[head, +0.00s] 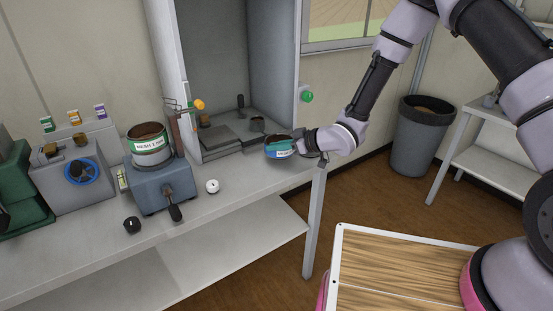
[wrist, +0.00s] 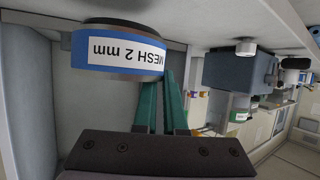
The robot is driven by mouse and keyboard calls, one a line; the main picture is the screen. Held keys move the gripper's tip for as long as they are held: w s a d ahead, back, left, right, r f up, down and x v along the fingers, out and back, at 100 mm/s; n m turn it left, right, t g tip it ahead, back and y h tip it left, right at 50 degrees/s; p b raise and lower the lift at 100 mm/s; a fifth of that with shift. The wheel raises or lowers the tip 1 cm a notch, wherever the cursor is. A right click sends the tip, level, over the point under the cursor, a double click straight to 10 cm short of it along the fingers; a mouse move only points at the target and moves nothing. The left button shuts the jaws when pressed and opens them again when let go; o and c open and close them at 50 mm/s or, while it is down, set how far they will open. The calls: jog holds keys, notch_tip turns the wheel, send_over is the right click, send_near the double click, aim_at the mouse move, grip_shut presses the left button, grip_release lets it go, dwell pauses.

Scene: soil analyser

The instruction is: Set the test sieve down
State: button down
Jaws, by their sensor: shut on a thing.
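The test sieve (head: 280,148) is a round pan with a blue band and a white label. In the wrist view, which is upside down, the sieve (wrist: 118,52) reads "MESH 2 mm". My gripper (head: 297,146) comes in from the right and is shut on the sieve's side. Its teal fingers (wrist: 163,95) show in the wrist view, with their tips partly hidden at the sieve. The sieve looks level, at the right end of the grey bench (head: 240,182), in front of the open cabinet. I cannot tell whether its base touches the bench top.
A green-banded sieve (head: 150,148) sits on a blue-grey machine (head: 165,188) to the left. A white knob (head: 212,186) and a black knob (head: 132,225) are on the bench. The cabinet (head: 218,70) stands behind. Bench top between machine and held sieve is mostly clear.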

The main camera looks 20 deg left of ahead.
aim_at(279, 157)
jog(key=shift+f, duration=2.1)
jog(key=c, duration=1)
grip_release()
jog(key=shift+f, duration=0.1)
